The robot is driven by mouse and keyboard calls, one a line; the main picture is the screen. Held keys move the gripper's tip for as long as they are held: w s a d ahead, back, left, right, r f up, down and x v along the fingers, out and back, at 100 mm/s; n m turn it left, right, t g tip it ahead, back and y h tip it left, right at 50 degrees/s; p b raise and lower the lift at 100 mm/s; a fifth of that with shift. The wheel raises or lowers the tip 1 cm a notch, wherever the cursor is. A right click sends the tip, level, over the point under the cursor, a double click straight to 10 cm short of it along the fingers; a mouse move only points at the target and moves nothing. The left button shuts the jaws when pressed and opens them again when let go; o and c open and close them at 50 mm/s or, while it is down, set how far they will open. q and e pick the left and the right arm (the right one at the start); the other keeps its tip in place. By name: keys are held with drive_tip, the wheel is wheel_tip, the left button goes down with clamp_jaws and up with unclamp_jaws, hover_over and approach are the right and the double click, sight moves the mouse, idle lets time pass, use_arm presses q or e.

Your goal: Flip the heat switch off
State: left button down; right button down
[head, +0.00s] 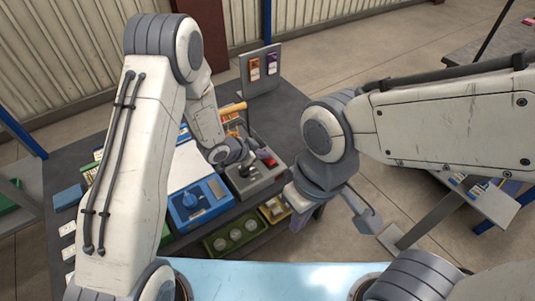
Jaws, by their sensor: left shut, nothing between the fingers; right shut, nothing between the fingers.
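A grey control box (262,183) stands on the dark workbench, with a red part (267,158) on its top right and a dark knob-like part beside it. I cannot tell for sure which part is the heat switch or how it is set. My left gripper (244,162) is shut and empty, low over the left part of the grey box. It partly hides the box top, and I cannot tell if it touches. My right gripper (369,218) is shut and empty, out past the bench's right side, away from the box.
A green tray (236,239) with several round pieces and a yellow bin (273,209) are in front.

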use_arm(q)
drive_tip(key=shift+s+d, duration=0.45)
drive_tip(key=shift+s, duration=0.25)
drive_tip(key=shift+r, duration=0.3)
wheel_tip(320, 180, up, 4)
drive_tip(key=p, duration=0.4)
drive_tip(key=shift+s+d+f, duration=0.1)
drive_tip(key=shift+d, duration=0.05)
drive_tip(key=v, duration=0.9)
drive_tip(key=shift+s+a, duration=0.2)
drive_tip(key=shift+s, duration=0.1)
drive_tip(key=shift+r, duration=0.2)
